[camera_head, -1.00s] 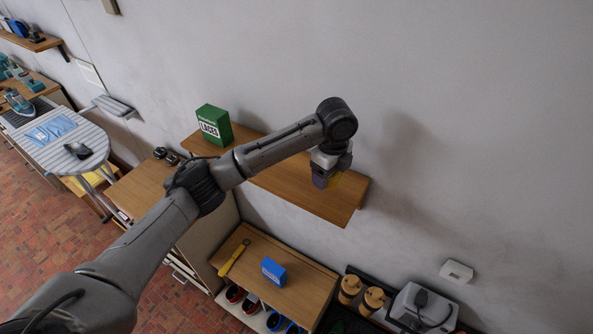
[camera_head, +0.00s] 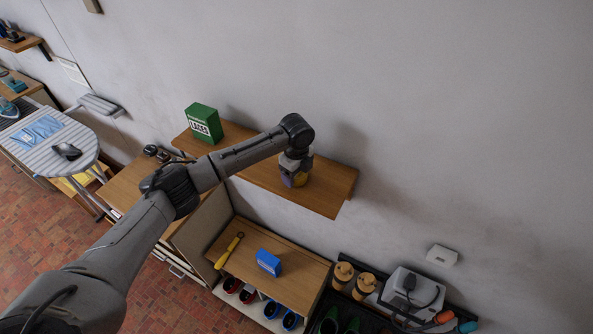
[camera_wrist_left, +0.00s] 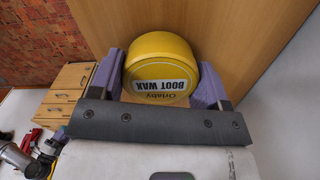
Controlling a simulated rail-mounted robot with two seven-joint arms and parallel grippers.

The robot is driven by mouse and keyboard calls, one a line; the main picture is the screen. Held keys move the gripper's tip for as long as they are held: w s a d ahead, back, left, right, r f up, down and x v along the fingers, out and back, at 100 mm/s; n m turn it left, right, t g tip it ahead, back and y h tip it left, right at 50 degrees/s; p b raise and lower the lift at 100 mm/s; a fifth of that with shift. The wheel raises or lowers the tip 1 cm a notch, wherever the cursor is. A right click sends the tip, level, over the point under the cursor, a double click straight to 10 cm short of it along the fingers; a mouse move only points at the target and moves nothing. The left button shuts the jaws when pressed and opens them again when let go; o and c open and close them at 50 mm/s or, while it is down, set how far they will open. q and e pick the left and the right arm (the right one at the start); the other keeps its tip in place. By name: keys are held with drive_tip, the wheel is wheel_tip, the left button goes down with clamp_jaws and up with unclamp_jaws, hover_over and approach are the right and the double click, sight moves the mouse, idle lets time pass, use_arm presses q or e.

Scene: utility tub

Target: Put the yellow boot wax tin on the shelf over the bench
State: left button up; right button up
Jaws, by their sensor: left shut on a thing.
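My left gripper (camera_head: 294,180) is shut on the yellow boot wax tin (camera_wrist_left: 162,66), over the right half of the wooden shelf (camera_head: 325,190). In the left wrist view, the purple fingers of my left gripper (camera_wrist_left: 163,85) stand on either side of the tin, and its "BOOT WAX" label faces the camera. The shelf's wood (camera_wrist_left: 240,35) fills the view behind the tin. In the head view the gripper hides most of the tin; whether it touches the shelf I cannot tell. The bench (camera_head: 300,285) is below. My right gripper is not in view.
A green box (camera_head: 204,124) stands on the shelf's left part, with bare shelf to its right. A blue box (camera_head: 268,262) and a yellow-handled tool (camera_head: 229,251) lie on the bench. Shoes are under it. Two cork-coloured jars (camera_head: 353,282) stand to the right.

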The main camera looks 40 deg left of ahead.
use_arm(q)
drive_tip(key=shift+f, duration=0.2)
drive_tip(key=o, duration=1)
drive_tip(key=shift+c, duration=0.2)
drive_tip(key=shift+r, duration=0.1)
drive_tip(key=shift+r, duration=0.3)
wheel_tip(320, 180, up, 12)
drive_tip(key=b, duration=0.3)
drive_tip(key=shift+f, duration=0.25)
